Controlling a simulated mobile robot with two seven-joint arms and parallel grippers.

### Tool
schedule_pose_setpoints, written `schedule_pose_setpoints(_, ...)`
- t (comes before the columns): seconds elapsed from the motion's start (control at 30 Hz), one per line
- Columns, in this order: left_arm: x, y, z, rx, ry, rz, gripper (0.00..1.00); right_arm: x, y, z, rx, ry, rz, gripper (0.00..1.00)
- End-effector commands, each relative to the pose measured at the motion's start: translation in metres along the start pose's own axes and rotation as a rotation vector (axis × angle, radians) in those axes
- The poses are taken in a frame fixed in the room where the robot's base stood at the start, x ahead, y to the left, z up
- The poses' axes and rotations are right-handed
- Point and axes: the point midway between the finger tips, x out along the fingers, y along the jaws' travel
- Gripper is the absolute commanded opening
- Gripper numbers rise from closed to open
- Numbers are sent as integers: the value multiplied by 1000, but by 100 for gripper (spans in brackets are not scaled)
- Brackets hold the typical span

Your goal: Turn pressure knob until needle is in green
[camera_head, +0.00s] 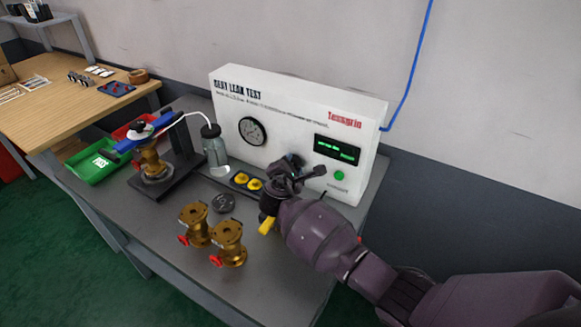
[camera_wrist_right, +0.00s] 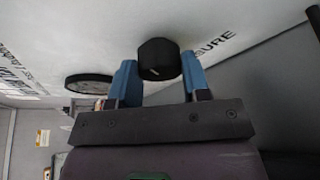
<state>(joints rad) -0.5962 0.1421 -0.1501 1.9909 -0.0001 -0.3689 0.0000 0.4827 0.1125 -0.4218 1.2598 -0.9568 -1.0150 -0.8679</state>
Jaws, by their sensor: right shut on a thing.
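The round pressure gauge (camera_head: 252,131) is on the front of the white leak test box (camera_head: 290,110). Its needle and coloured zones are too small to read. In the right wrist view the gauge (camera_wrist_right: 88,84) shows edge-on at the left. The black pressure knob (camera_wrist_right: 158,58) sticks out of the panel between the two blue fingers of my right gripper (camera_wrist_right: 158,76), which is shut on it. In the head view my right gripper (camera_head: 292,162) is at the panel, right of the gauge, and hides the knob. My left gripper is not in view.
A green display (camera_head: 337,150) and a green button (camera_head: 339,175) are right of my gripper. Brass valves (camera_head: 228,243) with red parts stand on the grey table in front. A clear bottle (camera_head: 215,152), a valve fixture (camera_head: 150,165) and a green tray (camera_head: 100,163) are left.

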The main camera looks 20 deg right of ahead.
Motion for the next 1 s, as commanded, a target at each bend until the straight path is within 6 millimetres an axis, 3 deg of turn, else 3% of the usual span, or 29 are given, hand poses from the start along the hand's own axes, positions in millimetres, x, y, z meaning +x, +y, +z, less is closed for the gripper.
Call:
schedule_pose_setpoints(0.43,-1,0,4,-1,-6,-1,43,0,-1,-1,11,1,3,19)
schedule_pose_setpoints(0.47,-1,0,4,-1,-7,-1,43,0,-1,-1,11,1,3,45)
schedule_pose_setpoints(0.6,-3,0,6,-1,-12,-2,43,0,-1,-1,11,1,3,66)
schedule_pose_setpoints(1.0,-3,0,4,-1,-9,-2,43,-7,0,0,12,1,5,69)
